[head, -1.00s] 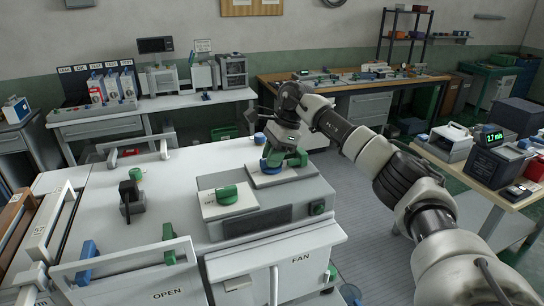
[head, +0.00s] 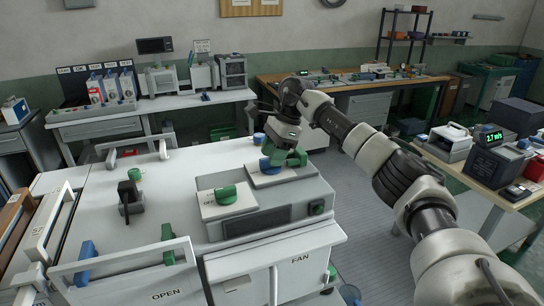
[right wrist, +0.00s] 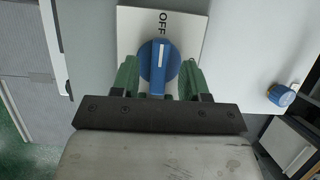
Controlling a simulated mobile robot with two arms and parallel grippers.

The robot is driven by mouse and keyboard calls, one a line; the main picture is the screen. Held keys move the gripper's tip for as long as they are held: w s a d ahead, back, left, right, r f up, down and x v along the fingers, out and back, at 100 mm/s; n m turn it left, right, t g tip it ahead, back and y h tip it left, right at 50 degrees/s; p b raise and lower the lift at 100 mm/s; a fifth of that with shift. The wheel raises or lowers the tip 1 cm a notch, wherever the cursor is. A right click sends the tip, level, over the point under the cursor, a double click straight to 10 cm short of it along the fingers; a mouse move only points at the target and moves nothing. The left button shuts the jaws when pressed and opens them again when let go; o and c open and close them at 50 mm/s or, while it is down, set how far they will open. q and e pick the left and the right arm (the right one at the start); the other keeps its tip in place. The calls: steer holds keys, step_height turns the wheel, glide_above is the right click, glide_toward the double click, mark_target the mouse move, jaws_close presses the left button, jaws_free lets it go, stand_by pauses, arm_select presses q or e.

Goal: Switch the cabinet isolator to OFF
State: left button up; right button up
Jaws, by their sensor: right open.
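A blue rotary knob (head: 267,164) sits on a white plate (head: 283,177) on top of the grey cabinet unit. In the right wrist view the blue knob (right wrist: 158,66) shows a white line on its grip that runs toward the word OFF printed on the plate (right wrist: 130,38). My right gripper (head: 289,159) is at this knob. In the right wrist view its green fingers (right wrist: 158,78) stand on either side of the knob, open, with small gaps visible. My left gripper is not in view.
A green knob (head: 226,195) on a second white plate is to the left. A smaller blue knob (head: 259,138) stands behind. A black handle (head: 130,195) and blue and green levers stand farther left on the white bench. Floor is clear right of the cabinet.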

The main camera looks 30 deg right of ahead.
steer(key=b+v, duration=0.2)
steer(key=v, duration=0.8)
steer(key=shift+d, duration=0.15)
